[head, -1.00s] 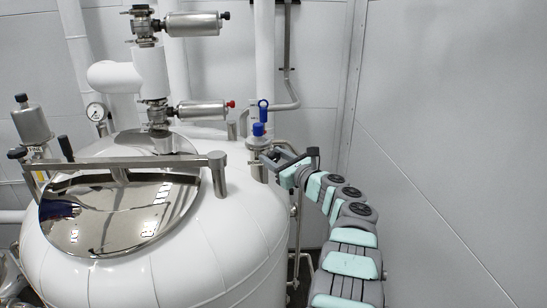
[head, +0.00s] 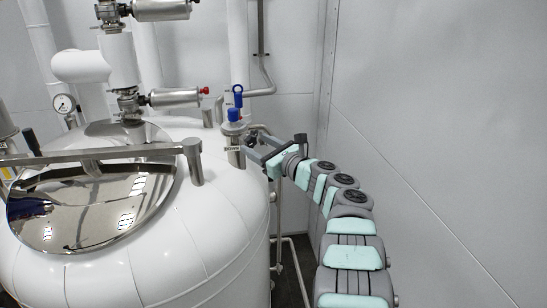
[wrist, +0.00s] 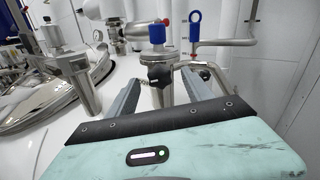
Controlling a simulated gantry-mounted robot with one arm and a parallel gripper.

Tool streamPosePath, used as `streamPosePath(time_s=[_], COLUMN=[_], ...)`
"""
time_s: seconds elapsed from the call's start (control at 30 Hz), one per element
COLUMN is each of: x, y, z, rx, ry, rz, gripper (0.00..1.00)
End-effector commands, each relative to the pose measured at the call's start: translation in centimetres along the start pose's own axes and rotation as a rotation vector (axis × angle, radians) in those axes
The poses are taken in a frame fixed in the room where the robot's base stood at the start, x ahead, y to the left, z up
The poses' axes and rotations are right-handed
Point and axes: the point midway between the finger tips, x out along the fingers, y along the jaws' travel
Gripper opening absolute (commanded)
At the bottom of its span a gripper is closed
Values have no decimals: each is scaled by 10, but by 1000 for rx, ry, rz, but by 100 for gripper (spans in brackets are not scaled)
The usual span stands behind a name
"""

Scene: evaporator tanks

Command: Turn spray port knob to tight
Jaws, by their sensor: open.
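The spray port (head: 234,140) is a steel fitting with a blue cap on the tank's right shoulder. In the wrist view the spray port (wrist: 157,52) stands upright ahead of my gripper. Its dark knob (wrist: 160,73) faces me between the fingertips, and I cannot tell whether they touch it. I cannot read the knob's turn position. In the head view my gripper (head: 257,146) is at the port's right side. In the wrist view my gripper (wrist: 163,82) is open, its two grey fingers spread left and right of the knob and holding nothing.
The white tank (head: 200,225) carries a shiny round lid (head: 95,205) with a steel bar (head: 95,155) across it. A steel post (wrist: 80,85) stands left of my gripper. A bent steel pipe (wrist: 212,75) is close at right. A grey wall (head: 430,130) bounds the right.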

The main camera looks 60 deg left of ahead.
Motion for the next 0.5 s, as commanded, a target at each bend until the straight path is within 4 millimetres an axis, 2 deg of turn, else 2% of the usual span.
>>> streamPosePath(time_s=[0.23, 0.5], x=[-34, -61], y=[-2, -1], z=[-3, -3], rx=[-1, 2], ry=[1, 2], rz=[-4, -3], gripper=[59, 59])
